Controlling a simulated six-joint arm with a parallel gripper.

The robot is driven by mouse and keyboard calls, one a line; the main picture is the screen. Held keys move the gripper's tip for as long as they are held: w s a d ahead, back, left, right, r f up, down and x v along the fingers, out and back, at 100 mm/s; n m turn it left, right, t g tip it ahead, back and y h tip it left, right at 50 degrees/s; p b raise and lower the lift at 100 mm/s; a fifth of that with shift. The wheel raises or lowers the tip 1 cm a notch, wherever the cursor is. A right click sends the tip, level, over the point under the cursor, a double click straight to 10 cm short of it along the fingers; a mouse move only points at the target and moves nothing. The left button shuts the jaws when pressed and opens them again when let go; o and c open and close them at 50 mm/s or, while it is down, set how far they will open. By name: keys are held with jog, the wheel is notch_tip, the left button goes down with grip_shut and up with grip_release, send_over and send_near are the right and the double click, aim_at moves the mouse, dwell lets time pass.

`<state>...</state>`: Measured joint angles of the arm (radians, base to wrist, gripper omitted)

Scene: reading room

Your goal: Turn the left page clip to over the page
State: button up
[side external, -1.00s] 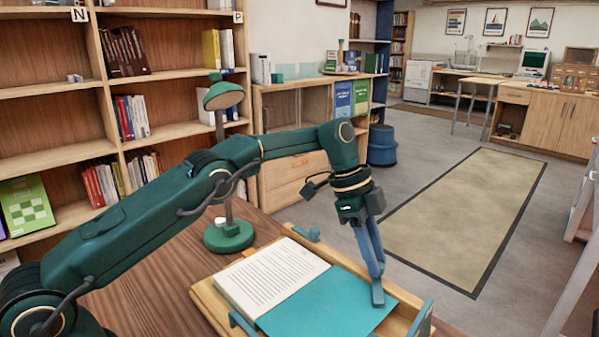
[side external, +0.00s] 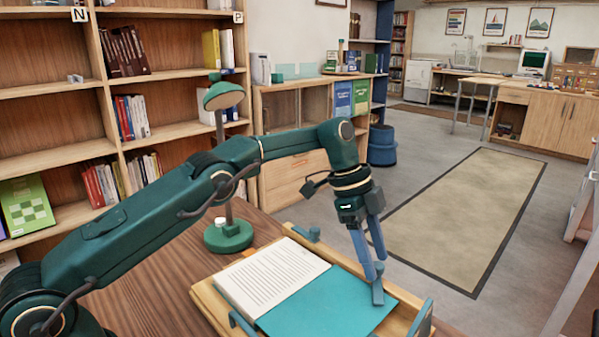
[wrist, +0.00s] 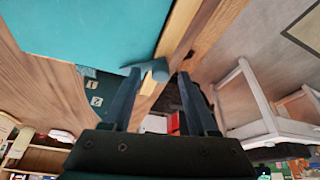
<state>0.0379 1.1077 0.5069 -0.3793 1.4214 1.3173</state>
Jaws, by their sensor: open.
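An open book lies on a wooden stand (side external: 207,302), with a printed page (side external: 270,275) and a plain teal page (side external: 325,308). A blue page clip (side external: 377,295) sits at the far right edge of the teal page. In the wrist view this clip (wrist: 157,70) has a rounded post and an arm that reaches left to the teal page's edge. My gripper (side external: 375,273) is open, pointing down at this clip. In the wrist view my fingertips (wrist: 160,76) lie on either side of the post; contact is unclear. Another blue clip (side external: 306,233) is at the stand's far left corner.
Blue upright pieces stand at the stand's near edge (side external: 241,323) and right corner (side external: 421,316). A green lamp (side external: 228,236) stands on the wooden table behind the book.

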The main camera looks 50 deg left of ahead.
jog(key=shift+a+r, duration=0.25)
jog(key=shift+r, duration=0.3)
jog(key=s+a, duration=0.1)
jog(key=a, duration=0.3)
jog(key=s+a, duration=0.1)
jog(key=a, duration=0.2)
jog(key=s+a, duration=0.1)
jog(key=a, duration=0.3)
jog(key=shift+a, duration=0.3)
jog(key=shift+d, duration=0.1)
jog(key=shift+d+n, duration=0.55)
jog(key=shift+n, duration=0.05)
jog(key=d+n, duration=0.1)
jog(key=d+n+y, duration=0.1)
jog(key=d+n, duration=0.1)
jog(key=d+r+n+t+y, duration=0.1)
jog(key=d+n, duration=0.1)
jog(key=shift+w, duration=0.2)
jog(key=d+n, duration=0.2)
jog(key=d+r+n+t+y, duration=0.1)
jog(key=d+n, duration=0.1)
jog(key=d+r+n+t, duration=0.1)
jog(key=d+n, duration=0.1)
jog(key=n, duration=0.1)
jog(key=shift+d+r+y, duration=0.15)
jog(key=shift+r+y, duration=0.05)
jog(key=shift+y, duration=0.1)
jog(key=shift+t, duration=0.3)
jog(key=shift+x, duration=2.55)
grip_shut()
